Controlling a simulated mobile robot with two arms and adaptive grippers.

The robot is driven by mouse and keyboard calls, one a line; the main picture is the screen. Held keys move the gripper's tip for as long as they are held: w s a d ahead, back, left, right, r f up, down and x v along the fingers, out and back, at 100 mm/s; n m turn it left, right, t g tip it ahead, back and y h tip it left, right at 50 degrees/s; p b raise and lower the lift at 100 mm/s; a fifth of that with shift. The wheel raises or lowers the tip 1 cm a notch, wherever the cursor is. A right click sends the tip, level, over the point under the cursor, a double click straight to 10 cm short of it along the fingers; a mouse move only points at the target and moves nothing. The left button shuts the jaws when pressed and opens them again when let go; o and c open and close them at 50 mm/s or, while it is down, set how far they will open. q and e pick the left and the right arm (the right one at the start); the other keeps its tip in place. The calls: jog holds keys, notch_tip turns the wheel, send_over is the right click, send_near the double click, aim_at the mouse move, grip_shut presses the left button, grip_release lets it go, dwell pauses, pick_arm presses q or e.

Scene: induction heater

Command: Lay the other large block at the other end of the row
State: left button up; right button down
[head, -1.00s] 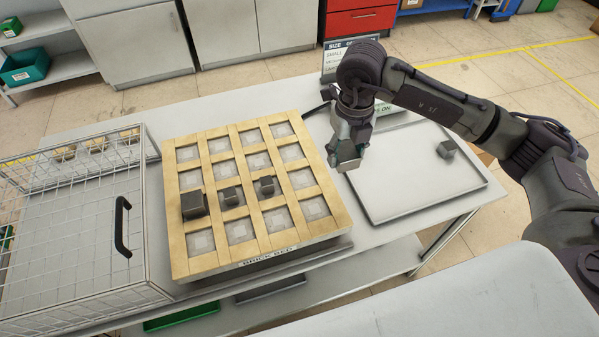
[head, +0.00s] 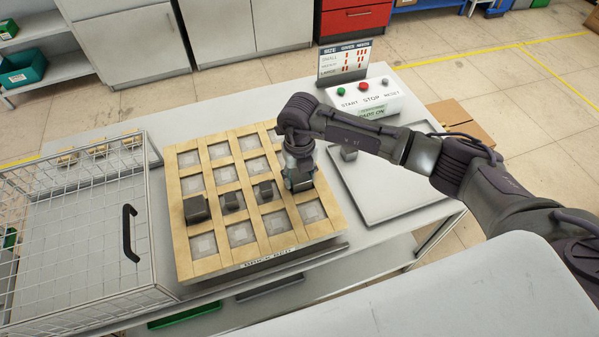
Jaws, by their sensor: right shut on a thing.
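The brick bed (head: 237,257) is a wooden grid of square cells on the table. A row of dark blocks lies along one line of cells: a large block (head: 196,209) at the left end, then a smaller block (head: 231,201) and another smaller block (head: 265,191). My right gripper (head: 300,183) is low over the cell at the right end of this row. It is shut on a dark block, mostly hidden by the fingers; I cannot tell whether it touches the bed. My left gripper is not in view.
A grey tray (head: 385,203) right of the bed holds a dark block (head: 349,153) near its left side; my arm covers part of it. A control box (head: 365,103) and size sign (head: 344,62) stand behind. A wire cage (head: 75,235) with a black handle (head: 130,233) is left.

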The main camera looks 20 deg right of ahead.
jog(key=shift+f+b, duration=0.25)
jog(key=shift+b, duration=0.15)
jog(key=shift+s+f, duration=0.35)
jog(key=c, duration=0.7)
grip_release()
jog(key=shift+f, duration=0.15)
jog(key=shift+o, duration=1.3)
jog(key=shift+w+f+b, duration=0.1)
jog(key=shift+b, duration=0.2)
jog(key=shift+w, duration=0.15)
jog(key=shift+r, duration=0.2)
